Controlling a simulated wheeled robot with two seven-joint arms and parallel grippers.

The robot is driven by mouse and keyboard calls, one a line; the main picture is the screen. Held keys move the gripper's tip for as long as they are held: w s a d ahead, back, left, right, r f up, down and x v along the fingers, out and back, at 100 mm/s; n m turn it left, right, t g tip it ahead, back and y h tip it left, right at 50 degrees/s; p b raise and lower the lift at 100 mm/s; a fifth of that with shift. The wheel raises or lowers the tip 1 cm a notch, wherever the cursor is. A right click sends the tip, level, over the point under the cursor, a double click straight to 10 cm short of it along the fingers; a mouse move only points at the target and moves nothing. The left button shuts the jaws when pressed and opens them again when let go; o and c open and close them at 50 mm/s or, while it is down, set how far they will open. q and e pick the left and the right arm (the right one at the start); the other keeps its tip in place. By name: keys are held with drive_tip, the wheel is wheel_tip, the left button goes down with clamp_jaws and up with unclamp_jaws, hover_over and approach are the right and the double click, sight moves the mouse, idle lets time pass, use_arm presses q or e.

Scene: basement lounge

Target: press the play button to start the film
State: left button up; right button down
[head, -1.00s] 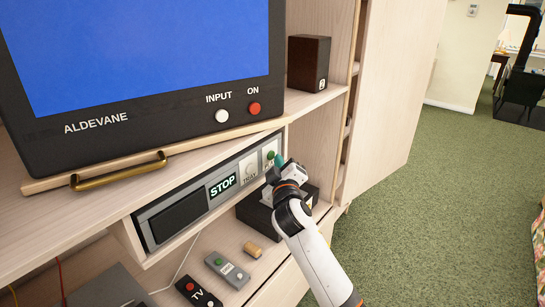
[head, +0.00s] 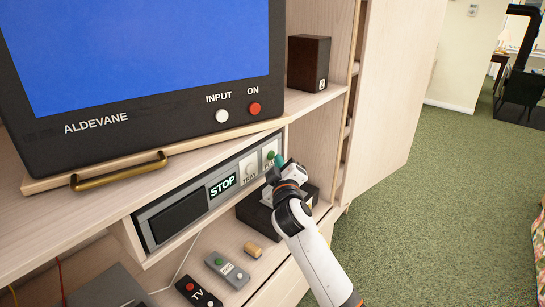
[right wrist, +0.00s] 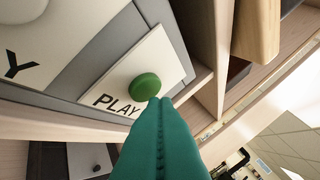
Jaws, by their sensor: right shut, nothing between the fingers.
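The player (head: 192,213) is set in a shelf slot under the television, and its display (head: 222,186) reads STOP. The green round play button (head: 270,154) is at its right end. In the right wrist view the button (right wrist: 144,87) sits on a white plate marked PLAY. My right gripper (head: 280,160) is shut and empty, its teal fingertips (right wrist: 158,101) right beside the button's lower right edge. I cannot tell whether they touch it. My left gripper is not in view.
The television (head: 150,70) shows a plain blue screen, with white INPUT and red ON buttons. A pale TRAY button (head: 249,168) is left of play. A dark box (head: 255,215) stands below the player. Remotes (head: 227,269) lie on the lower shelf. Green carpet is free at right.

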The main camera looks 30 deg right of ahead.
drive_tip(key=shift+w, duration=0.1)
idle(0.3)
drive_tip(key=shift+w+a, duration=0.2)
drive_tip(key=shift+w, duration=0.15)
drive_tip(key=shift+s+d, duration=0.1)
drive_tip(key=shift+s, duration=0.1)
drive_tip(key=shift+s+d, duration=0.1)
drive_tip(key=shift+s, duration=0.15)
drive_tip(key=shift+p, duration=0.3)
drive_tip(key=s, duration=0.1)
drive_tip(key=s+d+p, duration=0.1)
drive_tip(key=s, duration=0.1)
drive_tip(key=s+d+p, duration=0.1)
drive_tip(key=s, duration=0.1)
drive_tip(key=shift+s+d, duration=0.15)
drive_tip(key=shift+s, duration=0.1)
